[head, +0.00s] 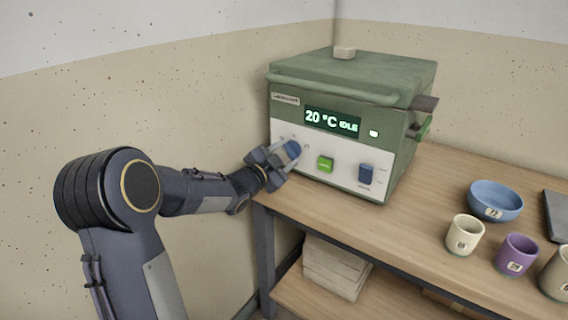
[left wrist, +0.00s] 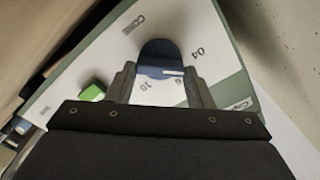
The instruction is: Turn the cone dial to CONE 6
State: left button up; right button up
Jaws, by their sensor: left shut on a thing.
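The kiln (head: 340,150) is a green box with a white front panel, and its display (head: 333,122) reads 20 °C IDLE. The blue cone dial (head: 293,149) is at the panel's left side. My left gripper (head: 281,158) is shut on it. In the left wrist view the dial (left wrist: 159,52) sits between the two fingers, near the printed marks 04 and 10 and a small, unclear mark. A white pointer line shows on the dial's lower right, on the side of 04 and the small mark; its exact setting is unclear. My right gripper is out of view.
A blue bowl (head: 495,200), a cream cup (head: 464,236) and a purple cup (head: 516,254) stand on the wooden table (head: 400,236) at right. A small block (head: 344,52) lies on the kiln lid.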

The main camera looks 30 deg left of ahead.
pick_arm(q)
jog(key=shift+o, duration=0.2)
jog(key=m+b, duration=0.3)
jog(key=b, duration=0.1)
jog(key=m+b, duration=0.2)
jog(key=shift+f+m, duration=0.3)
jog(key=shift+f, duration=0.05)
jog(key=shift+r+m+b, duration=0.15)
jog(key=shift+m+b, duration=1.55)
jog(key=shift+m, duration=0.2)
jog(key=shift+c, duration=0.2)
jog(key=o, duration=1)
jog(key=shift+r, duration=0.1)
jog(key=s, duration=0.4)
jog(key=s+p, duration=0.1)
jog(key=s, duration=0.1)
jog(key=shift+s+a, duration=0.25)
jog(key=shift+s, duration=0.65)
